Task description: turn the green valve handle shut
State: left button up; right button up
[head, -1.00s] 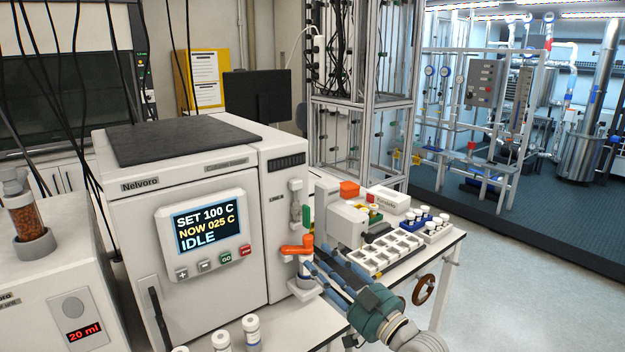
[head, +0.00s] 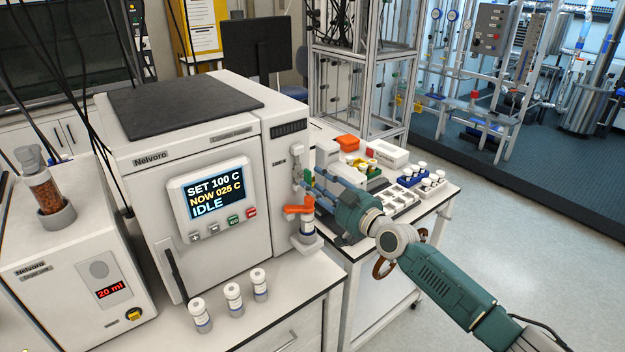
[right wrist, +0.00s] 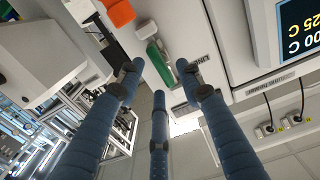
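The green valve handle (head: 309,179) is on the right front side panel of the white Nelvoro unit, above the orange handle (head: 298,209). In the head view it is small and partly covered by my fingers. In the right wrist view the green handle (right wrist: 159,63) shows whole, lying between my two upper fingertips. My right gripper (head: 318,184) reaches in from the right with its blue fingers apart. In the right wrist view the gripper (right wrist: 160,78) is open, with the handle just ahead; I cannot tell whether they touch. My left gripper is not in view.
The orange handle (right wrist: 121,12) sits close to the fingers. Three white-capped vials (head: 233,297) stand on the bench in front. A side table holds a white rack (head: 401,198), capped vials (head: 427,182) and an orange box (head: 347,143). Floor to the right is clear.

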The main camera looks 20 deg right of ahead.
jog(key=shift+x, duration=1.1)
grip_shut()
jog(key=shift+f+m+b, duration=0.1)
jog(key=shift+m+b, duration=0.2)
jog(key=shift+b, duration=0.05)
jog(key=m, duration=1.1)
jog(key=f+m+b, duration=0.1)
jog(key=m, duration=0.5)
jog(key=shift+d, duration=0.1)
jog(key=shift+m, duration=0.3)
